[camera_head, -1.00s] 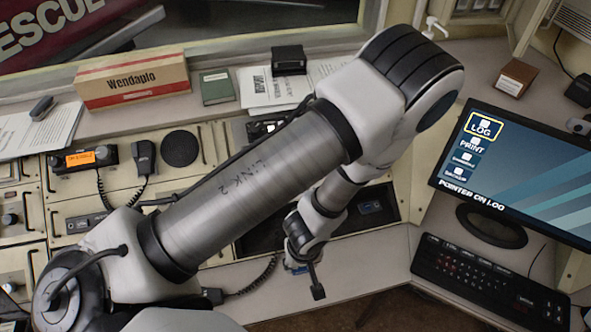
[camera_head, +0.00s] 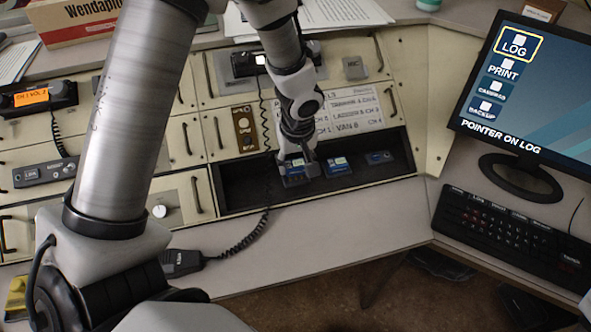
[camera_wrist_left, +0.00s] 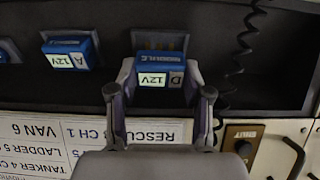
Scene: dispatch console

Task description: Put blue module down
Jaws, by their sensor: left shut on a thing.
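The blue module (camera_head: 293,180) is at the dark recessed bay (camera_head: 238,190) in the console. In the left wrist view the blue module (camera_wrist_left: 160,72) carries a white label reading "D 12V", upside down. My left gripper (camera_head: 302,163) reaches down over the bay. In the wrist view the left gripper (camera_wrist_left: 160,88) is shut on the module, one finger on each side. A socket-like plate (camera_wrist_left: 160,42) shows just beyond the module. I cannot tell whether the module is fully seated. My right gripper is not in view.
A second blue module labelled "A 12V" (camera_wrist_left: 70,52) sits beside the held one in the bay. A third blue-marked slot (camera_head: 380,157) is further right. A coiled cord (camera_head: 262,110) hangs close left of the gripper. The monitor (camera_head: 530,75) and keyboard (camera_head: 510,230) stand at the right.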

